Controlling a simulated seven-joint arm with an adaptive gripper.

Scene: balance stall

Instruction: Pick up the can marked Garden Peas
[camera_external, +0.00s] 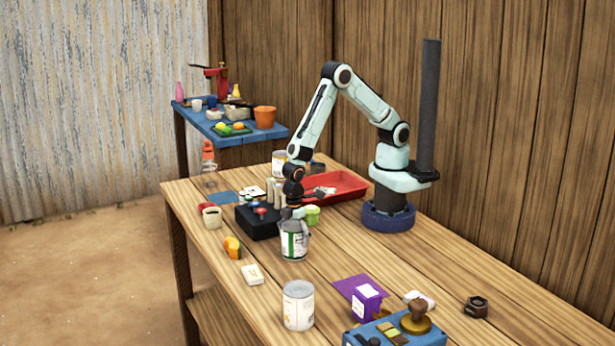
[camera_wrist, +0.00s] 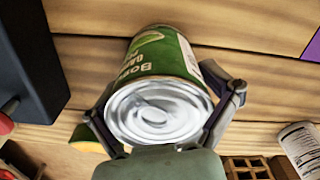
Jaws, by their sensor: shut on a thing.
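A can with a green and white label (camera_external: 294,243) is at the middle of the table in the external view. In the wrist view the same can (camera_wrist: 158,75) shows its silver lid and upside-down lettering, partly readable as "Bo…" and "GAR…". My gripper (camera_external: 293,222) comes down from above and is shut on this can near its top. In the wrist view one finger of my gripper (camera_wrist: 165,125) presses on each side of it. The can looks roughly upright; I cannot tell whether its base touches the table.
A pale-labelled can (camera_external: 298,306) stands nearer the camera. A black box (camera_external: 258,222) is close on the left. A red tray (camera_external: 345,184), another can (camera_external: 278,158) and small items lie behind. A purple box (camera_external: 366,302) and a blue stand (camera_external: 385,333) are at the front right.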

